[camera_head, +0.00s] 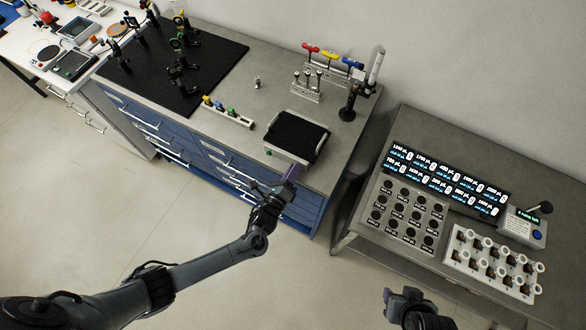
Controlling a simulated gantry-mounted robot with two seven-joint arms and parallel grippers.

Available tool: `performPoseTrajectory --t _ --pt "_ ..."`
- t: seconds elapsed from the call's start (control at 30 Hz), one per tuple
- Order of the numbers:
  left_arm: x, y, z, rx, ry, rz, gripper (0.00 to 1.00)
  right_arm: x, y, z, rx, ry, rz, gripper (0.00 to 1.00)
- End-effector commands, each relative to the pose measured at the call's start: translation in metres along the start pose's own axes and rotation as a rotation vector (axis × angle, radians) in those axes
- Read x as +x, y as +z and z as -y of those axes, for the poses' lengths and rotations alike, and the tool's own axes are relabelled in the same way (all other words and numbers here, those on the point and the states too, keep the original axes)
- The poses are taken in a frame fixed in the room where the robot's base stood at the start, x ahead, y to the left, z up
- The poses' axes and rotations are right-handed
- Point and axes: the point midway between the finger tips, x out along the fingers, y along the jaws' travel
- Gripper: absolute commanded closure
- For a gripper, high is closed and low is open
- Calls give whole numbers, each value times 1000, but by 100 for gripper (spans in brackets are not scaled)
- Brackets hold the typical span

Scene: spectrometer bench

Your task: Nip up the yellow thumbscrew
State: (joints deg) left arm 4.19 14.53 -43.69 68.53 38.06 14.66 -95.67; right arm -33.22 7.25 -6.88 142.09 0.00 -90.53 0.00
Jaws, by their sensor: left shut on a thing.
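Small yellow parts show on a dark mount (178,43) on the black breadboard (215,62); I cannot tell for sure which one is the yellow thumbscrew. My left gripper (292,173) is at the front edge of the bench, just in front of the black-topped tray (297,137), well apart from the breadboard. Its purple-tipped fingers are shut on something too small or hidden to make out. My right gripper (388,297) is low in the view, over the floor, and its fingers do not show clearly.
A pale block with yellow, green and blue pieces (228,113) lies between breadboard and tray. Red, yellow and blue T-handles (330,57) stand in a rack behind the tray. A second table (405,125) on the right holds display panels and a white rack (492,262).

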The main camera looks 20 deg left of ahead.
Motion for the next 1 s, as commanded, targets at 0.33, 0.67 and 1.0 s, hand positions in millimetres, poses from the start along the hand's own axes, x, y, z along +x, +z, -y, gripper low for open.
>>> performPoseTrajectory --t 0.33,0.67,1.0 --pt "0 0 1 164 0 0 100 -8 -3 1 4 -3 -1 57" --pt "0 0 0 200 0 1 100 -9 -4 2 9 -8 -1 57" --pt "0 0 0 199 0 1 72 -9 -3 2 9 -7 -1 57"
